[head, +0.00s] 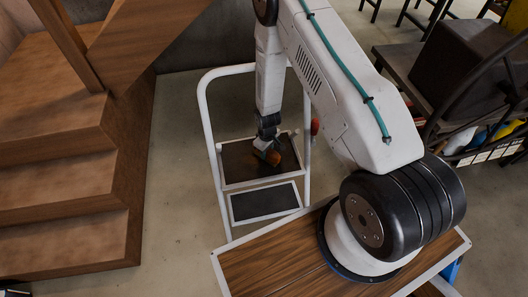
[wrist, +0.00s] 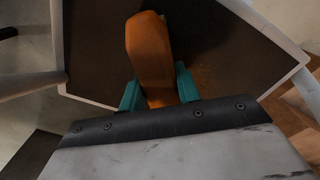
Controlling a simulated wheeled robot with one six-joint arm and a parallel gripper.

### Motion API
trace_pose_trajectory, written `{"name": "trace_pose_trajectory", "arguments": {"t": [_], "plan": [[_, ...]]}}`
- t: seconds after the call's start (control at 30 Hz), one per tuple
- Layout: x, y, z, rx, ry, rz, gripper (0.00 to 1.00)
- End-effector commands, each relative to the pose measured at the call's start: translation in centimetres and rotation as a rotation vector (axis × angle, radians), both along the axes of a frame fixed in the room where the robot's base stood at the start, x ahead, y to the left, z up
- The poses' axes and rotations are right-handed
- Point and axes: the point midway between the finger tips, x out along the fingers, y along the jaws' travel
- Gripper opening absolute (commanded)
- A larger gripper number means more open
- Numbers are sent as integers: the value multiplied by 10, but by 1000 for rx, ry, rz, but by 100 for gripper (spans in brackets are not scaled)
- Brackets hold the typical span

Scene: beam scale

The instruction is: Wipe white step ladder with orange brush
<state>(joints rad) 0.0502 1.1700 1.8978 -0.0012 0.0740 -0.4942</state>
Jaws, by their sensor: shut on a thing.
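The white step ladder (head: 206,112) stands on the floor ahead of my base, with a tubular white frame and two dark treads. Its upper tread (head: 236,166) also fills much of the wrist view (wrist: 225,50). My gripper (head: 268,146) is over the upper tread, pointing down. In the wrist view my gripper (wrist: 160,90) has its teal fingers shut on the orange brush (wrist: 150,50), which also shows in the head view (head: 271,157). The brush is at or just above the tread; I cannot tell whether it touches. Its underside is hidden. Faint brownish marks show on the tread.
Wooden stairs (head: 60,190) stand at the left. A dark table or bench with a black box (head: 465,70) is at the right, with colourful items on a shelf below. A small red object (head: 315,126) is beside the ladder's right rail. Floor is clear between stairs and ladder.

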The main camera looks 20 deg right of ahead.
Motion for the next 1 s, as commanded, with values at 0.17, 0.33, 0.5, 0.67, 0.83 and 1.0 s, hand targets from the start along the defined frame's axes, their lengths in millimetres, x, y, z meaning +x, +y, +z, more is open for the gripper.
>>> {"name": "trace_pose_trajectory", "arguments": {"t": [0.17, 0.33, 0.5, 0.67, 0.83, 1.0], "plan": [[0, -4, 4, 0, 0, 8, 0], [0, -2, 43, 0, -2, 11, 0], [1, -1, 57, 0, -2, 13, 0], [0, 0, 71, 0, -1, 13, 0], [0, 0, 85, 0, -2, 13, 0], [0, 1, 92, 0, -1, 14, 0]]}}
